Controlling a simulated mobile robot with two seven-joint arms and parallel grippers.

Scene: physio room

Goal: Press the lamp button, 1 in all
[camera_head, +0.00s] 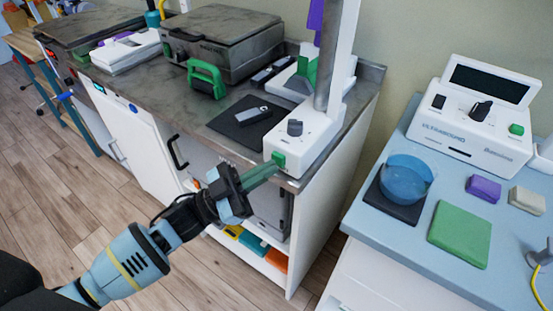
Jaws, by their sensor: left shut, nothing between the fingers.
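The lamp's white base (306,137) stands at the right front corner of the grey counter, with a grey knob on top and a metal post rising out of the top of the view. A green button (278,159) sits on the base's front face. My left gripper (276,167) is shut and empty, its green fingertips pointing at the button. The tips are at or very near the button; I cannot tell whether they touch or whether the button is pushed in. My right gripper is not in view.
A dark pad (247,120) with a small grey device lies left of the lamp base. A green clamp (206,78) rests by a grey case (222,45). A blue-topped cart (385,226) with an ultrasound unit (473,121) and blue bowl (406,177) stands right, past a gap.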

